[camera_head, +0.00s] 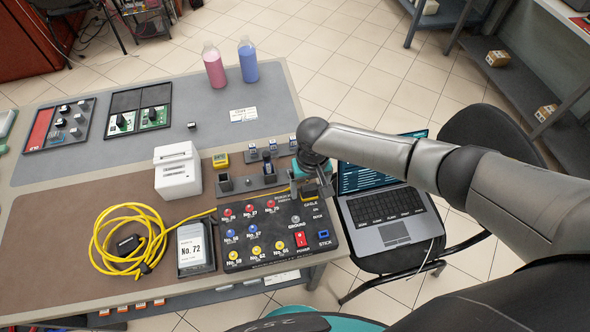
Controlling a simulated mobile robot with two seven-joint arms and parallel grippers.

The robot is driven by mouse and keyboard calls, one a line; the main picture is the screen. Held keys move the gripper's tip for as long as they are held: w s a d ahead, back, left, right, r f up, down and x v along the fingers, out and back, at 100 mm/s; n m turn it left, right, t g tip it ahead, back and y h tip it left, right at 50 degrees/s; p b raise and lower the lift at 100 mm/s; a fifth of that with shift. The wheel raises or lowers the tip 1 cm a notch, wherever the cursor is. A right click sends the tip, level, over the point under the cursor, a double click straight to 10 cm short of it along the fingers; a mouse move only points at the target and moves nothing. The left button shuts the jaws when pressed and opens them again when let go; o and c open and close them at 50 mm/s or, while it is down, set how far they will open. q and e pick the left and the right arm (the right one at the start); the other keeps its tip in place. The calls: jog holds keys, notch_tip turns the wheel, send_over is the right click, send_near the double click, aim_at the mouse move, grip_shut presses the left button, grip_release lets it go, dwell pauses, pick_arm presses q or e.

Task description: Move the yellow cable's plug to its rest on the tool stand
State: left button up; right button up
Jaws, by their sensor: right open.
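The yellow cable (160,238) lies in a loose coil on the brown mat, with a dark part inside the loop. Its free run passes the back of the black control panel (268,262) to the "CABLE" corner, under my right gripper. The plug is hidden or too small to make out there. My right gripper (311,190) is open and points down over that corner; I cannot tell whether its fingers touch anything. The grey tool stand (247,184) is just left of the gripper, with dark upright holders. My left gripper is not in view.
A "No. 72" box (195,248) stands between the coil and the panel. An open laptop (390,215) is on a chair at right. Two bottles (214,66) stand at the back.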

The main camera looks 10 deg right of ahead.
aim_at(310, 187)
jog(key=shift+c, duration=0.4)
grip_shut()
dwell(0.4)
jog(key=shift+r, duration=0.1)
jog(key=shift+r+p, duration=2.9)
jog(key=shift+p, duration=0.4)
